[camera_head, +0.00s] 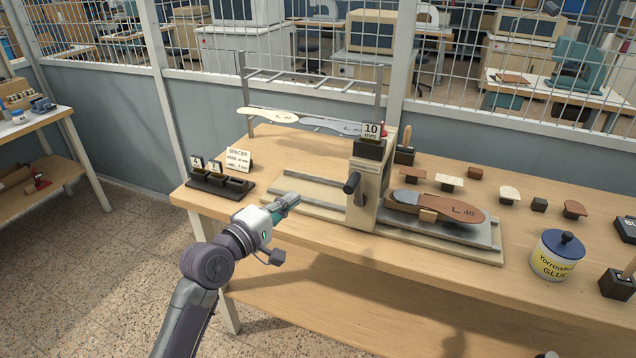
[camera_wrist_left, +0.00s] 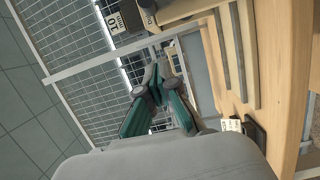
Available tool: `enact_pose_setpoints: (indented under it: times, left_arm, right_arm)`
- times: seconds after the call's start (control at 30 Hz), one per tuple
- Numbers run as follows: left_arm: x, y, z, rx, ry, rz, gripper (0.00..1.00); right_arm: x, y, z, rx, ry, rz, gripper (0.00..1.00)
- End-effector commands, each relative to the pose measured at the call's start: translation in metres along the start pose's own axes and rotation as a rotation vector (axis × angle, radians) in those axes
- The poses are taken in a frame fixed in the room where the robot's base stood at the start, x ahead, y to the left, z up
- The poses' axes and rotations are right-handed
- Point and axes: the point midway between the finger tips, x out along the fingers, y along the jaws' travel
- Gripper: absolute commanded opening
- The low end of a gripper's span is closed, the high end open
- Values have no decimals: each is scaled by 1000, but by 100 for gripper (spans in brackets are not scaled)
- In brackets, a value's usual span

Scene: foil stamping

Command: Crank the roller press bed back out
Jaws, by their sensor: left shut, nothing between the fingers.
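The roller press (camera_head: 366,183) stands on the wooden table, with a black crank handle (camera_head: 352,183) on its front side and a "10 mm" sign on top. Its bed (camera_head: 450,228) lies on rails and sticks out to the right of the press. A brown sole marked "L 40" (camera_head: 437,207) lies on the bed with a small wooden block at its front edge. My left gripper (camera_head: 294,198) is shut and empty, left of the crank and apart from it, over the table's front part. Its fingers show in the left wrist view (camera_wrist_left: 157,82). My right gripper is not in view.
A dark spacer tray (camera_head: 213,189) with a "SPACER" card stands at the table's left. A glue tin (camera_head: 557,257) stands at the right front. Several small sole pieces and blocks lie behind the bed. A rack (camera_head: 311,88) with pale soles stands at the back. The left rails are bare.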

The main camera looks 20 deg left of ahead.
Motion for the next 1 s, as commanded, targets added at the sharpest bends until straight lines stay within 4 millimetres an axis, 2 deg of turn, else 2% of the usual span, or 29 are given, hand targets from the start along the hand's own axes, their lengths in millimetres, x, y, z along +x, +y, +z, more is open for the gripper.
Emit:
enact_pose_setpoints:
  times: [0.23,0.5,0.6,0.7,1.0]
  left_arm:
    - [42,4,-1,2,1,0,0]
    - [99,3,0,5,1,-1,0]
    - [100,3,19,2,0,-3,0]
    - [103,2,30,4,1,-3,0]
    - [105,-1,38,7,3,-3,0]
  right_arm:
    - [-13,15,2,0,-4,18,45]
    - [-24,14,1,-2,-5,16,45]
    - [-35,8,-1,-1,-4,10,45]
    - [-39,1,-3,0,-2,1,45]
    - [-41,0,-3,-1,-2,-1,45]
